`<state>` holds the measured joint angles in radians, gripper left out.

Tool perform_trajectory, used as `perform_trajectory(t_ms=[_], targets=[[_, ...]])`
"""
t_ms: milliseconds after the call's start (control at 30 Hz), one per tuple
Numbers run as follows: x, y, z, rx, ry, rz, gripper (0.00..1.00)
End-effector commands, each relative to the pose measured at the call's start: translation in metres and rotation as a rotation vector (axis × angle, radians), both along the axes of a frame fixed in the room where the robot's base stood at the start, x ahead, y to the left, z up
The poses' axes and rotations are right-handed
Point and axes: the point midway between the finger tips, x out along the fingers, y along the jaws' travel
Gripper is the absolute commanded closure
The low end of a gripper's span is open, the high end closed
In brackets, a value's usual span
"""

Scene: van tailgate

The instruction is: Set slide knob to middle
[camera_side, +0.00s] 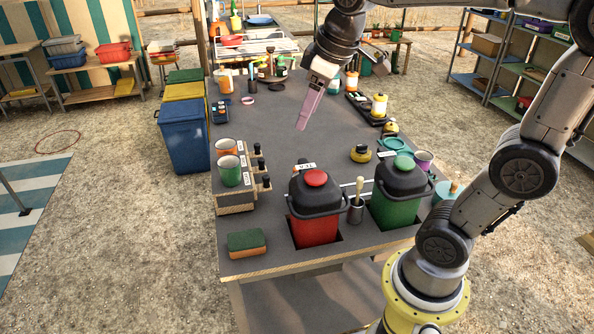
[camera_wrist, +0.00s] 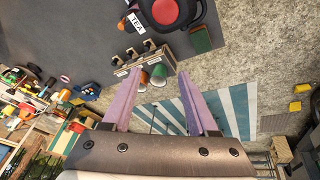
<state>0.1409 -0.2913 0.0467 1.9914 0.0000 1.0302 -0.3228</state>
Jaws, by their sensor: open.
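Several small black knobs (camera_side: 260,165) stick out from the right side of a stepped wooden stand (camera_side: 236,208) at the table's left edge. They also show in the wrist view (camera_wrist: 131,52). I cannot tell for certain which part is the slide knob, or where it sits along any track. My gripper (camera_side: 302,127), with pinkish-purple fingers, hangs above the middle of the table, behind and to the right of the knobs, touching nothing. In the wrist view the two fingers of my gripper (camera_wrist: 160,72) are apart with nothing held between them.
An orange mug (camera_side: 226,147) and a green mug (camera_side: 230,172) stand on the stand. A red canister (camera_side: 314,225) and a green canister (camera_side: 395,208) stand at the front, with a sponge (camera_side: 246,243) at the front left. The grey table's middle (camera_side: 270,135) is clear.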

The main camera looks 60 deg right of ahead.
Motion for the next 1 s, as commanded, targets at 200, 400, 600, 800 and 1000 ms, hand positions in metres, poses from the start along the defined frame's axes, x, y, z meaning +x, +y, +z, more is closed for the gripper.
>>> perform_trajectory(t_ms=[200, 400, 600, 800, 1000], targets=[[0.072, -0.053, -0.034, 0.006, 0.139, -0.041, 0.41], [0.11, -0.104, -0.089, 0.04, 0.256, -0.108, 0.41], [0.113, -0.131, -0.134, 0.075, 0.341, -0.163, 0.41], [0.109, -0.138, -0.149, 0.085, 0.358, -0.181, 0.41], [0.108, -0.137, -0.182, 0.086, 0.361, -0.18, 0.41]])
